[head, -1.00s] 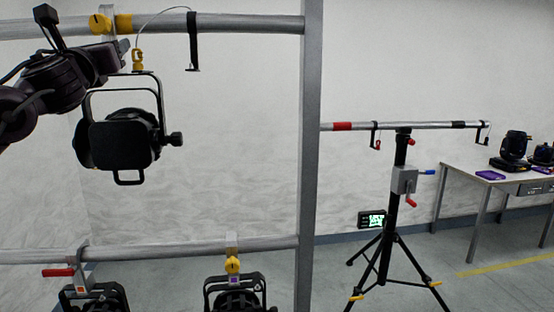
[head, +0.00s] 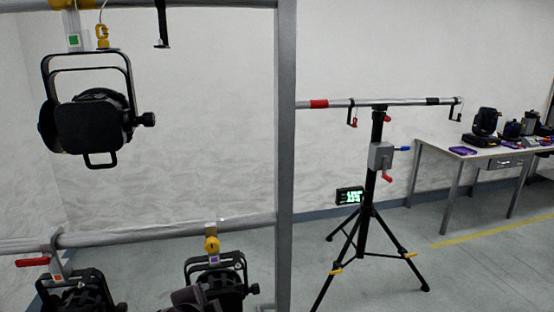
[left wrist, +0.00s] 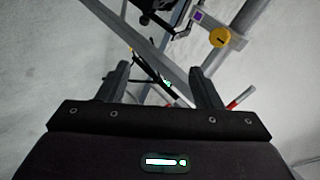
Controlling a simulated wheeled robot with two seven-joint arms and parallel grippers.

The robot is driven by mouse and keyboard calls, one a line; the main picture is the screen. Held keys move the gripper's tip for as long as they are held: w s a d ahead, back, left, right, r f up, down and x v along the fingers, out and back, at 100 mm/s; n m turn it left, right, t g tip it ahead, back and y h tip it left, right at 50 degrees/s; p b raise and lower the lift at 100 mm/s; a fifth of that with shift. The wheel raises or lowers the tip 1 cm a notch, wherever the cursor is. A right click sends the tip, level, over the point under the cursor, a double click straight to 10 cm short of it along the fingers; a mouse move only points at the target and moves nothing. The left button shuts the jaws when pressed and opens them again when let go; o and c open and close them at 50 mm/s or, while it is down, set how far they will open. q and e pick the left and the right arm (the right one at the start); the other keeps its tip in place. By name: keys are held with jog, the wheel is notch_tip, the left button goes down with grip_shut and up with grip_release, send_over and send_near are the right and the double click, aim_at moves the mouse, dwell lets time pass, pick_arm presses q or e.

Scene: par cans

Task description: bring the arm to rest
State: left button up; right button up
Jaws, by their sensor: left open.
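My left gripper (left wrist: 160,82) shows in the left wrist view with its two dark fingers apart and nothing between them. In the head view only a dark part of my arm shows at the bottom, in front of the lower right par can (head: 222,284). One black par can (head: 92,122) hangs from the upper pipe at the left. Another par can (head: 75,290) hangs from the lower pipe (head: 130,234) at the far left. My right gripper is in neither view.
A grey upright post (head: 286,150) stands right of the cans. A black tripod stand (head: 368,215) with a crossbar (head: 400,102) stands further right. A table (head: 440,152) with several fixtures is at the far right. Floor between stand and table is clear.

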pick_arm(q)
jog(key=s+a+f+n+g, duration=0.3)
jog(key=s+f+n, duration=0.3)
jog(key=s, duration=0.5)
jog(key=s+a+f+n+g, duration=0.2)
jog(key=s+f+n+g, duration=0.3)
jog(key=s, duration=0.5)
notch_tip(320, 180, down, 30)
jog(key=s, duration=0.2)
jog(key=s+a+f, duration=0.2)
jog(key=s+f, duration=0.8)
jog(key=s+a+f+g, duration=0.1)
jog(key=s+f, duration=0.8)
jog(key=s, duration=0.1)
jog(key=shift+s+a+f+g+y, duration=0.15)
jog(key=shift+a+f+g+y, duration=0.15)
jog(key=shift+a+f, duration=0.1)
